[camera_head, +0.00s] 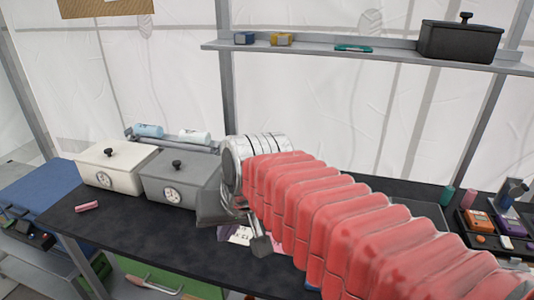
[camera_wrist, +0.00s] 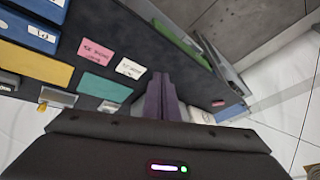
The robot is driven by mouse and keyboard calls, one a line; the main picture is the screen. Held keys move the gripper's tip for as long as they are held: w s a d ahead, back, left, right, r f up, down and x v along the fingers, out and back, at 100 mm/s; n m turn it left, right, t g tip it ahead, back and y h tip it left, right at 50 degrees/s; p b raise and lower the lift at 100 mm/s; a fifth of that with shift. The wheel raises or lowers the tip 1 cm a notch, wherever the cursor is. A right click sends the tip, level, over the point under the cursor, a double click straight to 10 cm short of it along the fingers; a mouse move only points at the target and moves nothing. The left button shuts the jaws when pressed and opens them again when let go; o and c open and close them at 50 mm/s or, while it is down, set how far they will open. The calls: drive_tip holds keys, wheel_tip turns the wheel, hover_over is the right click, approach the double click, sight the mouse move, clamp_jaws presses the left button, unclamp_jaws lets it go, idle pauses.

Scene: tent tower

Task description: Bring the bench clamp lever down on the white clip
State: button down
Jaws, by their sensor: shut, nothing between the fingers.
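In the wrist view the two purple fingers of my gripper (camera_wrist: 161,88) are together with nothing between them. They are over the dark bench (camera_wrist: 195,82). In the head view my red-sleeved arm reaches across the bench and its grey wrist hides part of the bench top. I cannot make out the bench clamp, its lever or the white clip in either view. A pink card (camera_wrist: 96,51) and a white card (camera_wrist: 130,68) with writing lie left of the fingers in the wrist view.
A white lidded box (camera_head: 112,168) and a grey lidded box (camera_head: 181,185) stand at the bench's back left. A pink cylinder (camera_head: 87,207) lies near its left end. A shelf (camera_head: 370,58) with a black box (camera_head: 459,42) hangs behind. Small items sit far right.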

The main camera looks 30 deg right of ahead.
drive_tip(key=w+d+r+m+y, duration=0.1)
drive_tip(key=w+d+m, duration=0.55)
drive_tip(key=w, duration=0.55)
drive_tip(key=w+d+r+m+y, duration=0.1)
drive_tip(key=w+d+m, duration=0.4)
drive_tip(key=w+d, duration=0.5)
drive_tip(key=w+d+f+m+t, duration=0.1)
drive_tip(key=w+d+f+m, duration=0.2)
drive_tip(key=d, duration=0.5)
drive_tip(key=w+d+f+m+t, duration=0.1)
drive_tip(key=w+d+f+m, duration=0.3)
drive_tip(key=d, duration=0.5)
drive_tip(key=w+d+f+m+t, duration=0.1)
drive_tip(key=w+d+f+m, duration=0.3)
drive_tip(key=w+d+f, duration=0.3)
drive_tip(key=shift+d+f+t+y, duration=0.25)
drive_tip(key=shift+d+t+y, duration=0.05)
drive_tip(key=shift+d, duration=0.95)
drive_tip(key=x, duration=1)
drive_tip(key=shift+a, duration=0.1)
drive_tip(key=a+r, duration=0.1)
drive_tip(key=r, duration=0.1)
drive_tip(key=shift+w+a+r, duration=0.15)
drive_tip(key=shift+a+r, duration=0.45)
drive_tip(key=shift+r, duration=0.05)
